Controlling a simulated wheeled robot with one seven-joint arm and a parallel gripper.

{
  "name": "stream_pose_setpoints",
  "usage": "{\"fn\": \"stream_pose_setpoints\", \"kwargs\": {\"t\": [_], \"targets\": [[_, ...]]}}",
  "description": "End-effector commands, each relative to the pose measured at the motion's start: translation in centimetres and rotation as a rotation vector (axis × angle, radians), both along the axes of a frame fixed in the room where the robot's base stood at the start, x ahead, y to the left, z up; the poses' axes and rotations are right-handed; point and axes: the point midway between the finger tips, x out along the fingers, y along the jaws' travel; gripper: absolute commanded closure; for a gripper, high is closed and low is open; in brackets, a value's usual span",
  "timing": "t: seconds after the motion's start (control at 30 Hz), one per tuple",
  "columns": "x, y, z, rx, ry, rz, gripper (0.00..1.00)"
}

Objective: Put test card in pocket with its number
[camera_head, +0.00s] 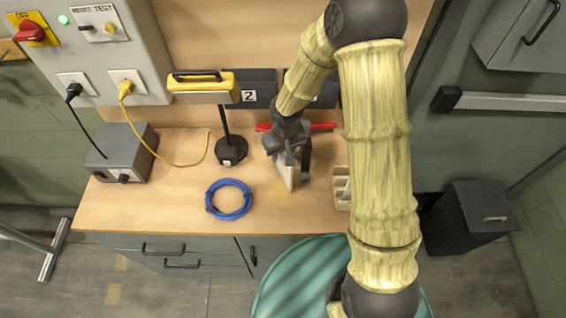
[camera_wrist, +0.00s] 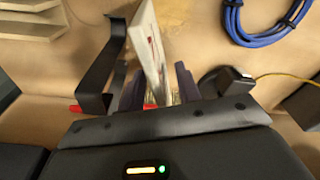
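The test card (camera_head: 284,172) is a thin pale card with red marks on its face, standing on edge just above or on the workbench. My gripper (camera_head: 287,150) is shut on it; the wrist view shows the card (camera_wrist: 148,45) between the two dark fingers (camera_wrist: 158,90). The number on the card cannot be read. A dark wall pocket marked 2 (camera_head: 250,96) is at the back of the bench, left of my arm. Another dark pocket (camera_head: 326,97) is mostly hidden behind my arm.
A wooden rack (camera_head: 341,186) stands right of the card. A blue cable coil (camera_head: 230,199), a black-based lamp with a yellow head (camera_head: 202,86) and a grey box (camera_head: 122,154) are to the left. A red object (camera_head: 322,126) lies behind my gripper. Bare bench lies near the front edge.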

Motion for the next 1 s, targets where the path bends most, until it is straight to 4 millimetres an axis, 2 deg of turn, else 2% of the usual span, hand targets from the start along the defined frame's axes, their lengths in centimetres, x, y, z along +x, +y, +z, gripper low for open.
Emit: {"fn": "stream_pose_setpoints", "kwargs": {"t": [0.37, 0.4, 0.57, 1.0], "targets": [[0.01, -0.02, 0.05, 0.0, 0.0, 0.0, 0.66], [0.01, -0.02, 0.05, 0.0, 0.0, 0.0, 0.68], [0.01, -0.02, 0.05, 0.0, 0.0, 0.0, 1.0], [0.07, -0.03, 0.45, 0.001, -0.002, -0.001, 1.0]]}}
